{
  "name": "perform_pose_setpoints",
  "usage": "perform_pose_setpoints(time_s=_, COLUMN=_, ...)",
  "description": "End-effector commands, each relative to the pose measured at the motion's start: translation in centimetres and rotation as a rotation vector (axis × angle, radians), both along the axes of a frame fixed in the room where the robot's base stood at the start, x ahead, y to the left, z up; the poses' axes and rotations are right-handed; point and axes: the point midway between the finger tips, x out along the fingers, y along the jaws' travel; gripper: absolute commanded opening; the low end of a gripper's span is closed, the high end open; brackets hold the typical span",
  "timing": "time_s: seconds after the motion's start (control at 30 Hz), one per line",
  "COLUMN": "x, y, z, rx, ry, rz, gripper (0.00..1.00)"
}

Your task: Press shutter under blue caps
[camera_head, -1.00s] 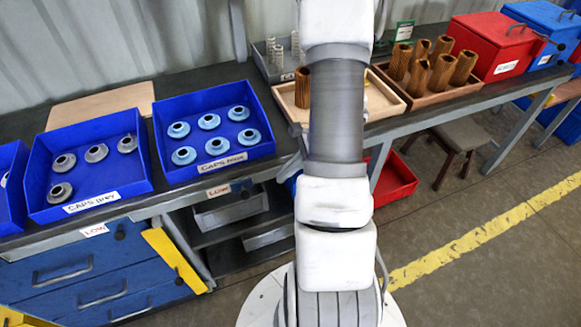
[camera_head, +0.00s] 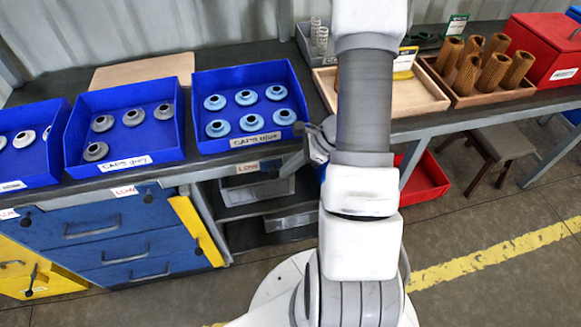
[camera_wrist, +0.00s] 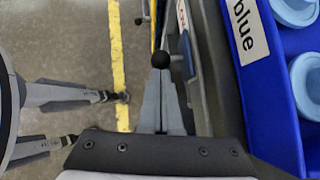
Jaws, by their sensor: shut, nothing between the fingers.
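The blue caps (camera_head: 245,97) sit in two rows in a blue tray (camera_head: 205,80) with a handwritten label, on the bench left of my arm. Under the tray, the bench front carries a white LOW label (camera_head: 248,167). In the wrist view a round black knob (camera_wrist: 160,60) lies straight ahead of my fingertips; whether they touch it I cannot tell. My gripper (camera_wrist: 159,78) is shut and empty, pointing along the bench front beside the blue tray. In the head view my gripper (camera_head: 288,163) is partly visible below the tray's right corner.
A tray of grey caps (camera_head: 125,130) stands left of the blue caps, with blue drawers (camera_head: 110,245) below. A wooden tray (camera_head: 425,95), brown filter cartridges (camera_head: 490,65) and a red box (camera_head: 545,50) are to the right. A red bin (camera_head: 425,180) stands under the bench.

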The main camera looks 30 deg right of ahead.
Motion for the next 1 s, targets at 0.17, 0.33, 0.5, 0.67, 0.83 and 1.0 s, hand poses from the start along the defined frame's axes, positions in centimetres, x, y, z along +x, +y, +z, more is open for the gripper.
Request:
perform_pose_setpoints(time_s=0.17, x=1.1, y=3.9, z=-0.3, rx=0.005, ry=-0.003, rz=0.009, gripper=0.0)
perform_pose_setpoints(time_s=0.33, x=1.7, y=6.0, z=-0.2, rx=0.004, ry=-0.001, rz=0.006, gripper=0.0)
perform_pose_setpoints(time_s=0.5, x=1.8, y=6.4, z=0.0, rx=0.005, ry=-0.001, rz=0.005, gripper=0.0)
perform_pose_setpoints(time_s=0.67, x=1.8, y=6.5, z=0.0, rx=0.007, ry=-0.001, rz=0.007, gripper=0.0)
perform_pose_setpoints(time_s=0.83, x=1.8, y=6.4, z=0.1, rx=0.009, ry=-0.002, rz=0.008, gripper=0.0)
perform_pose_setpoints(time_s=1.0, x=1.7, y=5.5, z=0.4, rx=0.006, ry=-0.002, rz=0.006, gripper=0.0)
